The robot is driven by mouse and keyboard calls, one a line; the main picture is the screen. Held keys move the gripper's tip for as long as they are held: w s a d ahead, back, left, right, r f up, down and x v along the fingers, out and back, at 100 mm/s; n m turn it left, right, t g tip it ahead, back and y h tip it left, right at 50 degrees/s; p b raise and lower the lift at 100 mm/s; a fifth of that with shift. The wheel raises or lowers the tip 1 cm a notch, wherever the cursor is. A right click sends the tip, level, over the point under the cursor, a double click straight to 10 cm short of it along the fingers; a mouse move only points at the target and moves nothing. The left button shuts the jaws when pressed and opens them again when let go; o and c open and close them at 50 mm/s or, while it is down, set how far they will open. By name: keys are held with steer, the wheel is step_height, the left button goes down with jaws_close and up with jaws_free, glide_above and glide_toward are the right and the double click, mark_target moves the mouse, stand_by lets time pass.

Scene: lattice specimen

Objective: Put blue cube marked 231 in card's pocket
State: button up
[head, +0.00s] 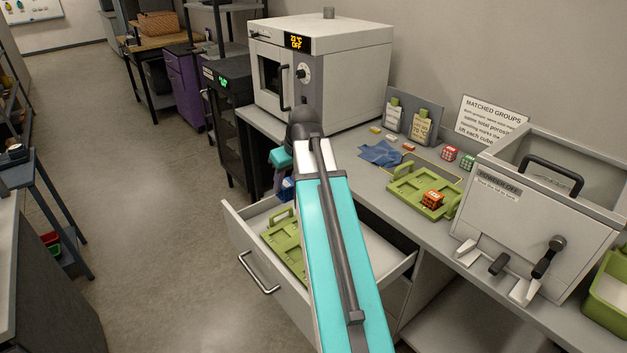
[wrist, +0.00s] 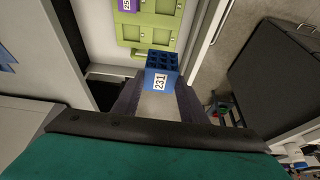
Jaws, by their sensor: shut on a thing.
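The blue lattice cube (wrist: 161,80), with a white label reading 231, is between the fingers of my gripper (wrist: 160,100) in the wrist view. My gripper is shut on it. In the head view a bit of the blue cube (head: 287,184) shows left of my arm, above the open drawer. A green card with square pockets (wrist: 151,30) lies in the drawer beyond the cube. A purple cube (wrist: 128,5) sits in one of its pockets. In the head view this card (head: 283,243) is partly hidden by my arm. Whether the cube touches the card cannot be told.
The open drawer (head: 243,240) has raised walls around the card. On the bench, a second green card (head: 408,186) carries an orange cube (head: 432,199). A white oven (head: 345,75) and a grey-white box (head: 530,215) stand on the bench. Red and green cubes sit behind.

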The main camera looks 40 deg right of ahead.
steer(key=w+a+r, duration=0.1)
steer(key=w+a, duration=0.2)
steer(key=a, duration=1.1)
steer(key=w+a+r, duration=0.2)
steer(key=w+a, duration=0.1)
steer(key=a, duration=1.1)
steer(key=shift+a, duration=0.15)
steer(key=shift+r, duration=0.1)
